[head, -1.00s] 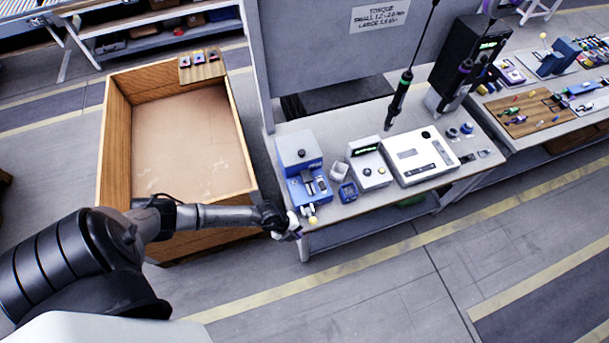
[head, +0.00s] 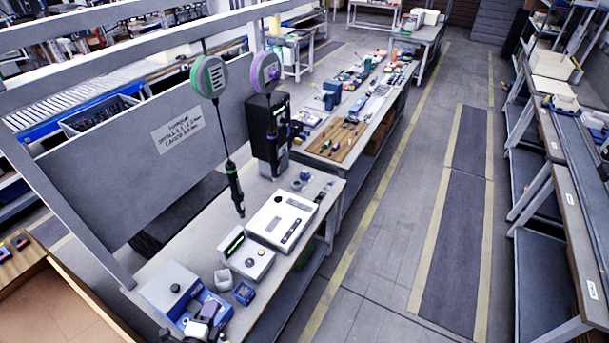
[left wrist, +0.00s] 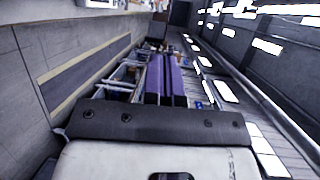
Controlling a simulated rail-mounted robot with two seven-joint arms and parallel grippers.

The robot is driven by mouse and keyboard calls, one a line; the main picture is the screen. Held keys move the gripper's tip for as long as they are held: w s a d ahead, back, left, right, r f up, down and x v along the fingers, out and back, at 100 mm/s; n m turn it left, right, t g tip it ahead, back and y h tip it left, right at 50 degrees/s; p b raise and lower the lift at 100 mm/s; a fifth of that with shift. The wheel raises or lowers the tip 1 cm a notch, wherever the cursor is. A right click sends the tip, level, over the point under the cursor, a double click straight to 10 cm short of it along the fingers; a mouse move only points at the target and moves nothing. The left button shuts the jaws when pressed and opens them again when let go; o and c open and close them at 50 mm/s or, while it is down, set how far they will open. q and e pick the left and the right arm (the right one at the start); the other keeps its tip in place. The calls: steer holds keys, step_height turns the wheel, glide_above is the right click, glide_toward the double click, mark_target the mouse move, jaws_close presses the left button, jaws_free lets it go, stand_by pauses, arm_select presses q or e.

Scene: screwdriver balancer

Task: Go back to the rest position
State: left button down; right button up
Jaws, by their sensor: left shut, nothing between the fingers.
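My left gripper (left wrist: 166,82) shows in the left wrist view as two purple fingers side by side, shut with nothing between them. In the head view my left gripper (head: 207,312) appears low in the picture, in front of the blue device (head: 182,298) at the near end of the workbench (head: 213,248). Its fingertips are small there, and I cannot tell whether it touches the device. My right gripper is in neither view.
A screwdriver (head: 235,188) hangs from a green balancer (head: 210,77) above the bench. A white box (head: 282,219) and a small blue bin (head: 243,292) stand on it. A wooden-walled crate (head: 45,310) is at lower left. The aisle floor (head: 385,240) at right is clear.

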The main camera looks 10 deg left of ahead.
arm_select(q)
step_height(320, 180, up, 6)
steer(key=s+a+n+g+y, duration=0.2)
steer(key=n+g+y, duration=0.4)
steer(key=n, duration=0.4)
steer(key=s+d+r+n+g+h, duration=0.2)
steer(key=s+d+n+g+h, duration=0.1)
steer(key=s+d, duration=0.4)
steer(key=s+d+r+n+g+h, duration=0.25)
steer(key=s+d, duration=0.25)
steer(key=s, duration=0.4)
steer(key=s+f+g+h, duration=0.1)
steer(key=s+f, duration=0.3)
steer(key=s, duration=0.3)
steer(key=shift+s+d+f+n, duration=0.3)
steer(key=shift+s+d+n, duration=0.05)
steer(key=shift+d, duration=0.05)
steer(key=shift+g, duration=0.25)
